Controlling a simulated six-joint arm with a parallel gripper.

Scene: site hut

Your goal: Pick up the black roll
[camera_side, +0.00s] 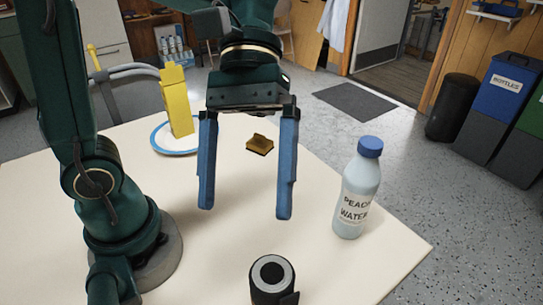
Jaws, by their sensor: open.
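The black roll (273,287) stands near the front edge of the picture on the table, with a pale ring and dark centre on its top face. Its lower part is cut off by the picture's bottom edge. My gripper (243,210) is open and empty, its two blue fingers pointing down. In the picture it hangs above and behind the roll, apart from it.
A water bottle (357,190) with a blue cap stands right of my gripper. A small brown object (260,145) lies behind the fingers. A yellow object (177,105) stands on a blue-rimmed plate (160,146) at the back left. The table (385,255) is clear around the roll.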

